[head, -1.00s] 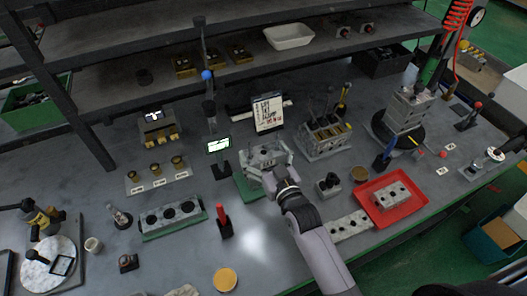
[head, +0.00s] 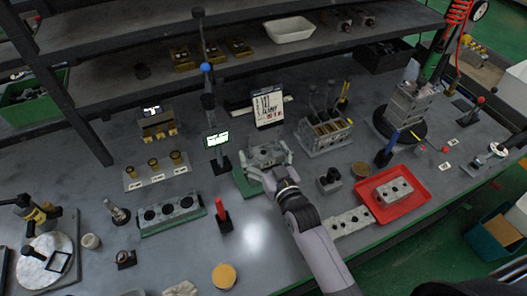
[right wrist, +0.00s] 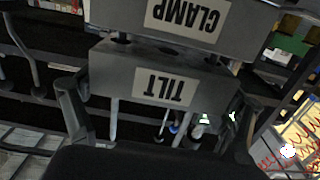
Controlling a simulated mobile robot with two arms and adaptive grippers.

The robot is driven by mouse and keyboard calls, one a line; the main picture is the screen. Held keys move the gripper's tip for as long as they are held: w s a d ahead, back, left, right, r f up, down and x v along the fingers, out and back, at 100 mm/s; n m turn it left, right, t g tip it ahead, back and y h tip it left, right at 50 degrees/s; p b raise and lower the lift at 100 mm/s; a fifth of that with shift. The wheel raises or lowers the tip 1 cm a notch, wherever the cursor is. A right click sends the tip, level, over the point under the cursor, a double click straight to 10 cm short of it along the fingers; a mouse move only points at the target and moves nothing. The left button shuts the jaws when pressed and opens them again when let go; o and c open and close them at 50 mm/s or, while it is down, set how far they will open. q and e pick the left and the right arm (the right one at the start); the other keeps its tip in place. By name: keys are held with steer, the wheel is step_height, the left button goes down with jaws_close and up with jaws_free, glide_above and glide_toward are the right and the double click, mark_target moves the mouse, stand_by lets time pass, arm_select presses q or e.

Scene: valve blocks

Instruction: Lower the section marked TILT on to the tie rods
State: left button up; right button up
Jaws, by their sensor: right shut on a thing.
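The section marked TILT (right wrist: 165,88) is a grey metal block with a pale label, upside down in the right wrist view. My right gripper (right wrist: 158,112) is shut on it, one finger at each end. Two pale tie rods (right wrist: 114,122) show beyond the block, in line with it. A grey block marked CLAMP (right wrist: 185,22) is beside it on the other side; I cannot tell whether the two touch. In the head view my right gripper (head: 268,176) holds the section (head: 267,154) over a green base (head: 243,185). My left gripper is not in view.
A lever valve block (head: 325,135) stands right of the stack, and a picture card (head: 268,107) behind it. A red tray (head: 405,203) holds a grey block. A small screen (head: 217,141) and a red-handled tool (head: 222,213) stand to the left.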

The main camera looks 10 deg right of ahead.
mark_target(264, 153)
steer(key=shift+f+b, duration=0.4)
steer(key=shift+f, duration=0.15)
steer(key=o, duration=1.3)
steer(key=shift+o, duration=0.5)
steer(key=shift+f, duration=0.15)
step_height(264, 153, up, 10)
steer(key=shift+r, duration=0.15)
steer(key=shift+s, duration=0.1)
